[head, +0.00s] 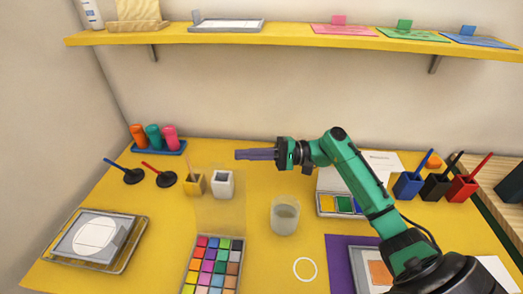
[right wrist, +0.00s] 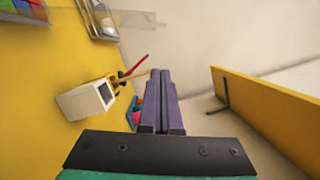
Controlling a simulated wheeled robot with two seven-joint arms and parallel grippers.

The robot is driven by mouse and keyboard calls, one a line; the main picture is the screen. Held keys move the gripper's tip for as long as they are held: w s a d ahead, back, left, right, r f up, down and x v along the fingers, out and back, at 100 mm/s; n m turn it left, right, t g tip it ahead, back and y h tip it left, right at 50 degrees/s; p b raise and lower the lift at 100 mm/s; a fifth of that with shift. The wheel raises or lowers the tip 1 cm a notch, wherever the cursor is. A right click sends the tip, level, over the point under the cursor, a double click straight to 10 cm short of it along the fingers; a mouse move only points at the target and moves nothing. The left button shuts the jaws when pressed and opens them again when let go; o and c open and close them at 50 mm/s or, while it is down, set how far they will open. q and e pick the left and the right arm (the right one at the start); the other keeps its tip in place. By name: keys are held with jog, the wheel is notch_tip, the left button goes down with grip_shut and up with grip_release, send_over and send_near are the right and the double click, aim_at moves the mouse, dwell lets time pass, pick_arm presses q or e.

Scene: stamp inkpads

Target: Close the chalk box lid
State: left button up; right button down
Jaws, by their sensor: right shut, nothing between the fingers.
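The chalk box (head: 212,268) stands on the yellow table at the bottom centre of the head view, with rows of coloured chalk squares exposed. Its clear lid (head: 220,216) seems to stand raised from the box's back edge, open; it is faint against the table. A corner of coloured squares, apparently the chalk box (right wrist: 22,8), shows at the top left of the right wrist view. My right gripper (head: 240,154) is shut and empty, pointing left, above and behind the raised lid. Its closed purple fingers (right wrist: 160,88) also show in the right wrist view. My left gripper is not in view.
A yellow shelf (head: 285,37) runs along the back wall above.

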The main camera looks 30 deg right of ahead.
jog(key=a, duration=0.1)
jog(key=s+a+r+p, duration=0.1)
jog(key=a, duration=0.1)
jog(key=s+a+p, duration=0.1)
jog(key=shift+a+r, duration=0.4)
